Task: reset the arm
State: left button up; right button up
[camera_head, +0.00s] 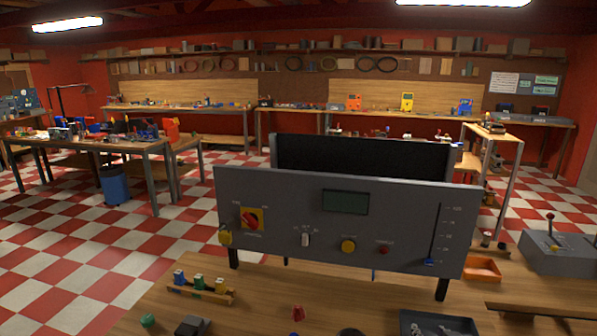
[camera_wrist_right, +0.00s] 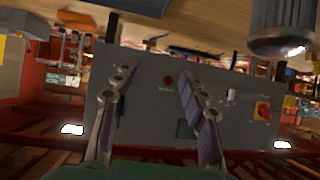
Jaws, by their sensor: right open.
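The grey control panel (camera_head: 290,230) stands on the wooden bench, with a red rotary switch on a yellow plate (camera_head: 251,218), a white toggle (camera_head: 305,239), a yellow knob (camera_head: 348,246), a red button (camera_head: 384,250), a dark display (camera_head: 345,202) and a blue slider handle (camera_head: 429,261) low on its scale. My right gripper (camera_wrist_right: 155,73) shows in the right wrist view, open and empty in front of the panel, which appears upside down there. The red button (camera_wrist_right: 168,80) shows between its fingers. Neither gripper shows clearly in the head view.
On the bench lie a wooden rack with coloured pieces (camera_head: 200,290), a green knob (camera_head: 148,320), a red piece (camera_head: 298,313), a dark tray (camera_head: 437,323) and an orange bin (camera_head: 482,268). A grey lever box (camera_head: 560,252) stands at right. Checkered floor is open at left.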

jog(key=s+a+f+n+g, duration=0.1)
jog(key=s+a+f+g, duration=0.1)
jog(key=s+a, duration=0.4)
jog(key=s+a+f+g+y, duration=0.1)
jog(key=s+a+f+g, duration=0.2)
jog(key=s+a, duration=0.3)
jog(key=s+f, duration=0.1)
jog(key=s, duration=0.2)
jog(key=shift+s+a+n, duration=0.15)
jog(key=shift+a+n, duration=0.05)
jog(key=shift+n, duration=0.2)
dwell(1.0)
